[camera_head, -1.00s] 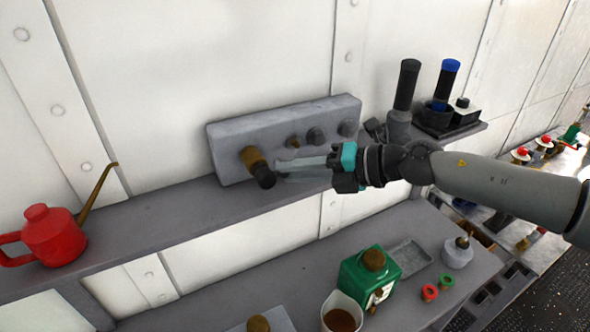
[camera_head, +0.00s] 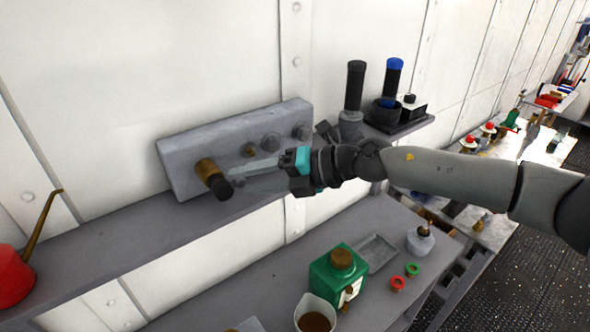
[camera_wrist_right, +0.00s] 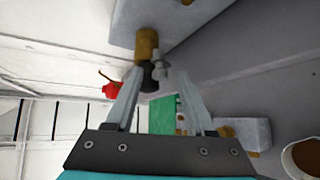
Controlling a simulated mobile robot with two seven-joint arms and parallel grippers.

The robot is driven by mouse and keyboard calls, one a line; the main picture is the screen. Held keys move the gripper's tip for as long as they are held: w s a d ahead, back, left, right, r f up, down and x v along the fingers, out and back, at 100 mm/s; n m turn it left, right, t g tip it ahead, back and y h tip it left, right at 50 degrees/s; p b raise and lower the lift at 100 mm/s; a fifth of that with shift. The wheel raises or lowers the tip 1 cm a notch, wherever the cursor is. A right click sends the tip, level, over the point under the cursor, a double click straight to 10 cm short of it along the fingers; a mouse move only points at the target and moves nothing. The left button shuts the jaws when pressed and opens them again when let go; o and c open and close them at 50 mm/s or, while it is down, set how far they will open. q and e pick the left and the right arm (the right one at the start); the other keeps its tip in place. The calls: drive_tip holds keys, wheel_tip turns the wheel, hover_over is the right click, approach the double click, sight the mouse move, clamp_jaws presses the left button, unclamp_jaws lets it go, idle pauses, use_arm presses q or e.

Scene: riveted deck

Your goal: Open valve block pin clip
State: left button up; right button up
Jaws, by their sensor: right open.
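The grey valve block (camera_head: 235,140) stands on the shelf against the wall, with a row of round fittings on its face. Its leftmost fitting (camera_head: 206,171) is brass with a black end (camera_head: 222,188). My right gripper (camera_head: 236,181) is open, its fingers pointing at that black end from the right. In the right wrist view the brass fitting (camera_wrist_right: 147,42) and a small pale metal piece (camera_wrist_right: 161,62), perhaps the pin clip, show just beyond and between the spread fingertips (camera_wrist_right: 162,82). I cannot tell whether a finger touches them. My left gripper is not in view.
A red oil can (camera_head: 14,275) is at the left of the shelf (camera_head: 110,245). Black and blue handled tools (camera_head: 354,88) stand right of the block. Below, a workbench (camera_head: 240,297) holds a green can (camera_head: 335,276), a cup (camera_head: 314,312), a tray (camera_head: 375,252) and small rings.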

drive_tip(key=b+v, duration=0.4)
drive_tip(key=v, duration=1.1)
drive_tip(key=shift+a+r, duration=0.1)
drive_tip(key=shift+r, duration=0.05)
